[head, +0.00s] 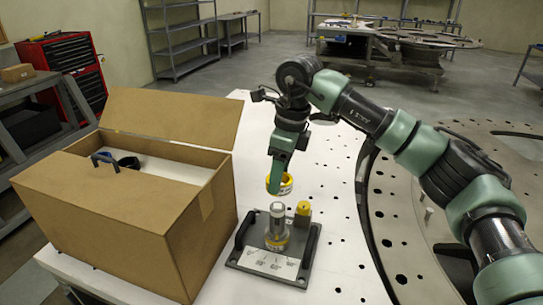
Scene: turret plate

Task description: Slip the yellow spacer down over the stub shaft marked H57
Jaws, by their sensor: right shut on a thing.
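My right gripper (281,172) comes down from above, shut on the yellow spacer (287,186), a short ring with dark marks. It holds the spacer in the air above a dark base plate (241,255) with two side handles. A grey metal stub shaft (277,218) stands upright on the plate, below the spacer, with a pale yellowish band around its foot. A yellow-topped post (304,208) stands just right of it. White labels (270,262) lie on the plate's front; I cannot read H57 on them. My left gripper is out of view.
The white perforated table (330,225) is clear right of the plate. A big curved metal plate (395,215) lies further right.

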